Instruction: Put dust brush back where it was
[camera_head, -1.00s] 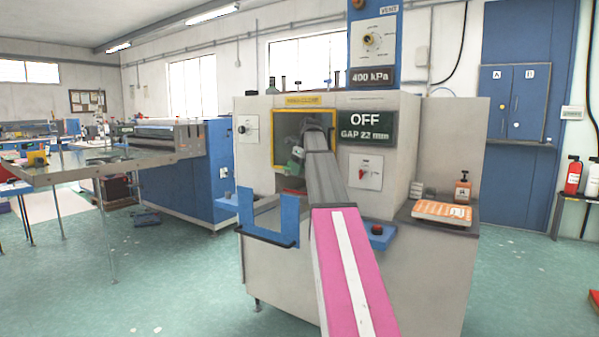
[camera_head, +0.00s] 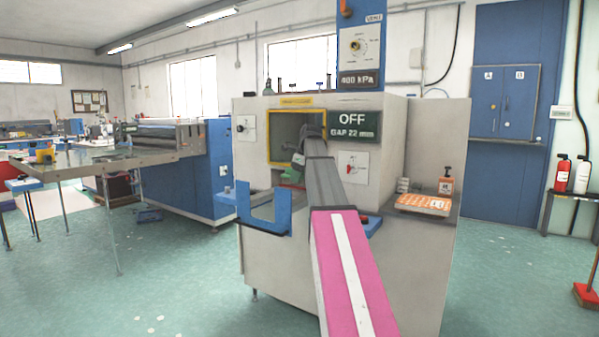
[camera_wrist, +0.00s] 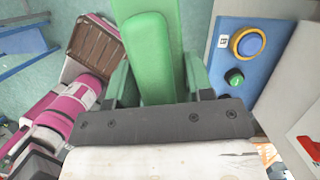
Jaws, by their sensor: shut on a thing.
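The dust brush (camera_wrist: 157,45) appears in the wrist view as a long green body running up the middle, with the jaws of my gripper (camera_wrist: 158,82) closed on its sides. A dark bar with screws and a stained cream surface lie nearest the camera; I cannot tell whether they belong to the brush. In the head view, my arm reaches toward the yellow-framed opening (camera_head: 297,103) of the grey machine (camera_head: 265,235). A small green part of the brush (camera_head: 291,176) shows in front of that opening; my arm hides most of my gripper.
A blue U-shaped bracket (camera_head: 243,212) stands at the machine's front left. A side shelf at right holds an orange-topped box (camera_head: 424,205) and a pump bottle (camera_head: 446,182). The wrist view shows a blue panel (camera_wrist: 247,65) with buttons. Floor is open left of the machine.

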